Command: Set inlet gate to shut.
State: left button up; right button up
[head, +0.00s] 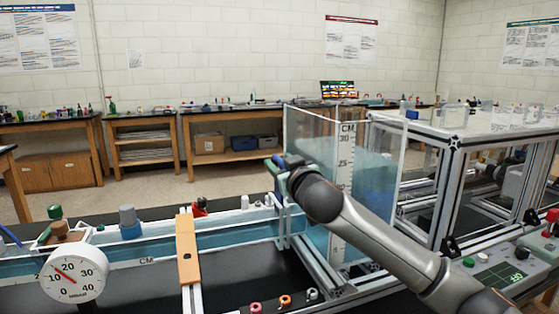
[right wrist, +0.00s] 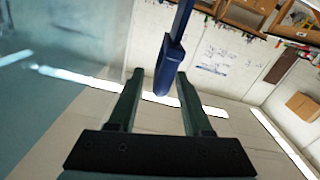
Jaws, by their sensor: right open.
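A blue lever-like part (right wrist: 170,62), likely the inlet gate's handle, hangs into the right wrist view from the top. Its lower end reaches between the tips of my right gripper (right wrist: 160,75), with gaps visible on both sides. The right gripper is open and holds nothing. In the head view my right gripper (head: 281,172) is at the left edge of the clear water tank (head: 310,130), where the channel (head: 235,231) meets it. My arm and wrist hide much of the gate there, so its setting cannot be read. My left gripper is not in view.
A round dial (head: 74,275) stands at the front left. An orange-brown crosspiece (head: 187,250) spans the channel. A metal extrusion frame (head: 455,190) and a control panel (head: 497,275) are on the right. Wooden benches (head: 230,118) line the back wall, with open floor before them.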

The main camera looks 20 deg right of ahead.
jog(key=shift+w, duration=0.45)
grip_shut()
dwell(1.2)
